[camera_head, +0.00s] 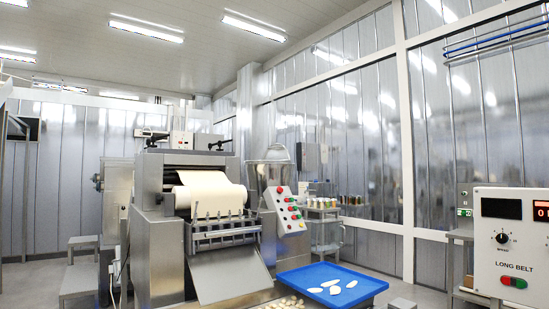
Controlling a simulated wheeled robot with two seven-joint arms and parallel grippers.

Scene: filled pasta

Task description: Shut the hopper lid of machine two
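A steel pasta machine (165,255) stands left of the middle, with a wide roll of pale dough (208,190) across its front and a sloped chute below. A rounded steel vessel (270,178), which looks like a hopper, stands behind the machine's tilted button panel (287,211). A rounded metal piece (278,153) shows at its top; I cannot tell whether it is a lid, or open or shut. No label reading machine two is legible. Neither of my grippers is in view.
A blue tray (345,293) with several pale pieces is at the front, beside small dough pieces on a surface. A LONG BELT control box (515,245) stands at the right. A shelf with jars (325,205) is behind. Grey steps (80,270) are at the left.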

